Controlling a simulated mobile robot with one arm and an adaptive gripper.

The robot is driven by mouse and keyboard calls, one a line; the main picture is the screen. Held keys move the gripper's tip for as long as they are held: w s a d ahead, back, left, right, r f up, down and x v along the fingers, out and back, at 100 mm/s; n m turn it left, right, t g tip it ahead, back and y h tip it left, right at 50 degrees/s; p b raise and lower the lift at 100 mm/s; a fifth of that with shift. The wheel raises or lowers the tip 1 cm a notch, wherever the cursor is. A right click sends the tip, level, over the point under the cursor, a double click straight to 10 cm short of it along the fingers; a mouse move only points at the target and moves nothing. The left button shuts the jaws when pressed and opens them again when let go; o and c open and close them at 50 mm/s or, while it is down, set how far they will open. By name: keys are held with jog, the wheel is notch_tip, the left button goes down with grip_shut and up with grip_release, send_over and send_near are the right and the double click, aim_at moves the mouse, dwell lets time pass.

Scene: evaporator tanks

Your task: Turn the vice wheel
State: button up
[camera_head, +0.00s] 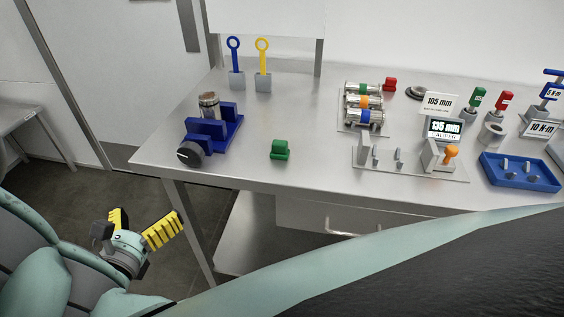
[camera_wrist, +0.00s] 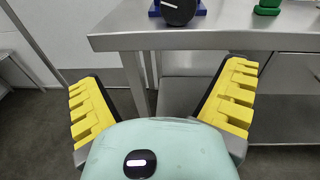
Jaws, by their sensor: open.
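The vice wheel (camera_head: 190,154) is a black round knob with a white line, on the near end of a blue vice (camera_head: 226,128) at the table's left side. A metal cylinder (camera_head: 209,104) stands upright at the vice jaws. In the wrist view the wheel (camera_wrist: 178,10) shows at the top edge, partly cut off, above the table's front edge. My gripper (camera_head: 140,226) is open and empty, in front of the table and lower than its top, apart from the wheel. Its two yellow fingers are spread wide in the wrist view (camera_wrist: 164,100).
The steel table (camera_head: 240,165) has a front edge (camera_wrist: 200,38) between my gripper and the vice. A green block (camera_head: 280,150) sits right of the vice. Blue and yellow ring-handled tools (camera_head: 235,62) stand behind. A gauge stand (camera_head: 440,150) and blue tray (camera_head: 520,172) are further right.

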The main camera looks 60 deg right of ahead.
aim_at(190, 159)
jog(key=shift+g+h, duration=0.5)
jog(key=shift+h, duration=0.2)
jog(key=x, duration=0.5)
jog(key=s+r+p+x, duration=0.1)
jog(key=x, duration=0.4)
jog(key=s+p+x, duration=0.1)
jog(key=x, duration=0.4)
jog(key=shift+w+d+r, duration=0.15)
jog(key=shift+d+r, duration=0.15)
jog(key=shift+d, duration=0.25)
